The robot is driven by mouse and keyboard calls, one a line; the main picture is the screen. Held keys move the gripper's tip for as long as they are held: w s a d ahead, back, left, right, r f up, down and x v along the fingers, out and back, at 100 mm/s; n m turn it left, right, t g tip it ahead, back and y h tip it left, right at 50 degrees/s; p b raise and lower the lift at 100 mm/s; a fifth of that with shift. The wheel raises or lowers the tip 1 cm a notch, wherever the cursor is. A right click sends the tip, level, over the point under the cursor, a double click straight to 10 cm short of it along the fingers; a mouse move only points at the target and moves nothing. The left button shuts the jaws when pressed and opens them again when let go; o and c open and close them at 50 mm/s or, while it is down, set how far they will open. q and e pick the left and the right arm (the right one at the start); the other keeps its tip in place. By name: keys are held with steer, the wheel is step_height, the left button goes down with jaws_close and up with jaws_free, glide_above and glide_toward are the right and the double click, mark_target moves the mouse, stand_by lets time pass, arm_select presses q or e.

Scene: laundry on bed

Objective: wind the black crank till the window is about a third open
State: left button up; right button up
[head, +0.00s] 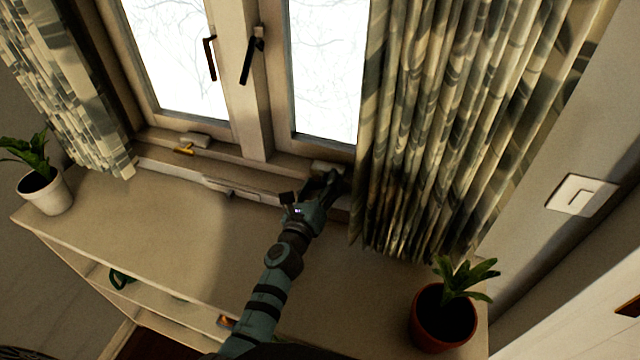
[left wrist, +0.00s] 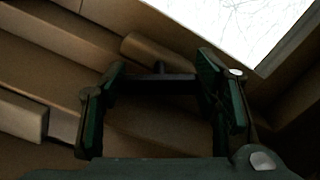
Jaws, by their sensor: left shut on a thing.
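My left gripper (head: 328,185) reaches over the shelf top to the sill below the right window sash (head: 320,142). In the left wrist view, the black crank (left wrist: 162,80) shows as a dark bar with a short stub, spanning between the two fingers of my left gripper (left wrist: 160,78). The gripper is shut on it. A light brown crank housing (left wrist: 142,48) sits just behind the bar. In the head view the crank is mostly hidden by the gripper. I cannot tell any clear gap at the sash. My right gripper is not in view.
A brass-coloured crank (head: 184,150) sits below the left sash. A patterned curtain (head: 430,130) hangs close to the right of my gripper. Potted plants stand at the left (head: 45,190) and front right (head: 443,318). The shelf top (head: 170,235) is mostly clear.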

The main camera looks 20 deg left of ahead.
arm_select(q)
steer(key=shift+n, duration=0.6)
steer(key=o, duration=1.2)
steer(key=shift+c, duration=0.2)
